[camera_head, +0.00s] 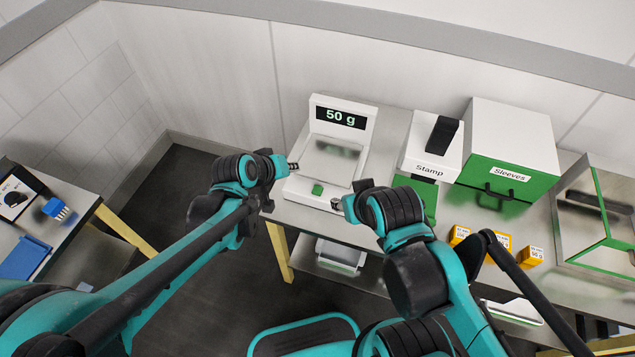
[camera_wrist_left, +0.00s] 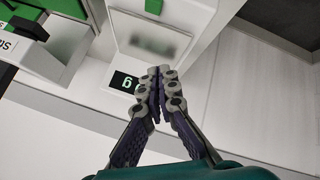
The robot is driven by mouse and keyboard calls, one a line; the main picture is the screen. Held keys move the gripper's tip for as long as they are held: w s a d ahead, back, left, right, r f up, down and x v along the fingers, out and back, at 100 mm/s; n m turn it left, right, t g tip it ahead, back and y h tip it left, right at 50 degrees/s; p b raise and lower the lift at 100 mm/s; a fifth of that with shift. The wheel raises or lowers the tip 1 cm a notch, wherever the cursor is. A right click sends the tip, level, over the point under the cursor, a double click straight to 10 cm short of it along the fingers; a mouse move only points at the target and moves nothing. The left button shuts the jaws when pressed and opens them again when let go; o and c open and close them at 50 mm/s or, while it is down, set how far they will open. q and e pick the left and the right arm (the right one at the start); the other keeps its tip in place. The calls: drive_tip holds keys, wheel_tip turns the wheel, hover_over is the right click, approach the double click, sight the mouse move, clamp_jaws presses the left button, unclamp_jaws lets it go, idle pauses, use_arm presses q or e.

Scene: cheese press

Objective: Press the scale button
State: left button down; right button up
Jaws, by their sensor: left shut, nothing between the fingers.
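The white scale (camera_head: 334,140) stands on the metal table, and its display (camera_head: 341,118) reads "50 g". My left gripper (camera_head: 293,165) is shut and empty, at the scale's left edge and apart from the button. The left wrist view shows the shut fingertips (camera_wrist_left: 159,70) in front of the display (camera_wrist_left: 124,83), with the green button (camera_wrist_left: 154,6) at the top edge. My right gripper (camera_head: 337,203) is near the scale's front right corner; its fingers are too small to read.
Right of the scale are a white and green stamp (camera_head: 430,150) and a green "Sleeves" box (camera_head: 510,150). Small yellow weight boxes (camera_head: 497,238) and a glass-sided case (camera_head: 590,215) are farther right. A side table (camera_head: 62,225) is at left.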

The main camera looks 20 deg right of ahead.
use_arm(q)
drive_tip(key=h, duration=0.1)
hover_over(316, 191)
wheel_tip(316, 191, down, 2)
drive_tip(key=shift+g+p, duration=0.3)
drive_tip(key=shift+p, duration=0.15)
drive_tip(key=shift+f, duration=0.15)
wheel_tip(316, 191, down, 9)
drive_tip(key=b, duration=0.7)
drive_tip(key=shift+r, duration=0.2)
idle(0.5)
drive_tip(key=shift+f+b, duration=0.4)
drive_tip(key=shift+b, duration=0.1)
